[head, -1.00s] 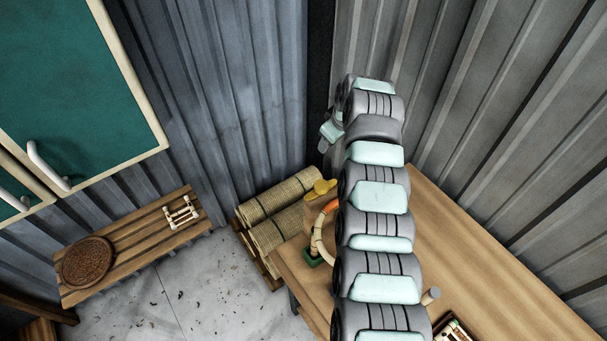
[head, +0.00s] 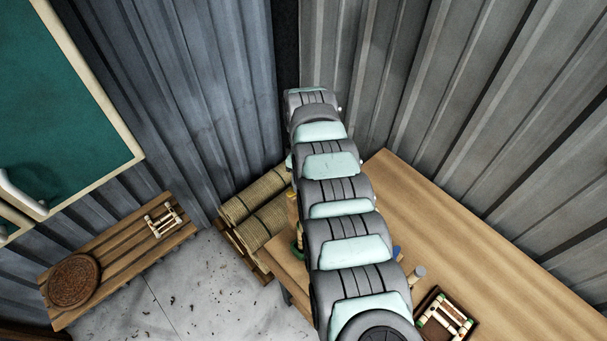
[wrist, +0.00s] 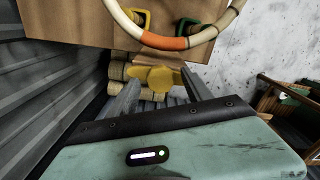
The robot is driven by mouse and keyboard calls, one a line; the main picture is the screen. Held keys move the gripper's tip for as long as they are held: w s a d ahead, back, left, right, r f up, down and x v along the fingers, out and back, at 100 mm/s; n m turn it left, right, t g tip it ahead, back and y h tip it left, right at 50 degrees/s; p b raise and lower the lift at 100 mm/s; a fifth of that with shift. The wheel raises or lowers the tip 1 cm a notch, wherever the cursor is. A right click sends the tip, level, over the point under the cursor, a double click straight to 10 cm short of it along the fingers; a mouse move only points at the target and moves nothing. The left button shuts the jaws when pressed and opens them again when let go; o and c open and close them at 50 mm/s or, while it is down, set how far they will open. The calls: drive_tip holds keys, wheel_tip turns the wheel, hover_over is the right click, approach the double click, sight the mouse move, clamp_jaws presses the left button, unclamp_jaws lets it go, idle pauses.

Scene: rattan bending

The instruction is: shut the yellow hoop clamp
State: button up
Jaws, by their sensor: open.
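In the wrist view my gripper (wrist: 161,80) is open, with one finger on each side of a yellow flat lever-like piece (wrist: 158,76). I cannot tell whether either finger touches it. It sits just past the edge of a wooden board (wrist: 75,25). On the board a yellow bracket (wrist: 134,17) and a green bracket (wrist: 187,24) stand beside a pale rattan hoop (wrist: 210,37) with an orange band. In the head view my arm hides my gripper and most of the hoop; only a sliver of yellow (head: 291,195) shows.
The wooden workbench (head: 470,240) stands against the corrugated wall. An open box of small parts (head: 443,318) and a grey peg (head: 416,273) are on it. Rattan rolls (head: 247,207) lie behind its left end. A slatted bench (head: 120,265) stands at left.

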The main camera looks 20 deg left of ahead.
drive_tip(key=shift+f, duration=0.55)
clamp_jaws()
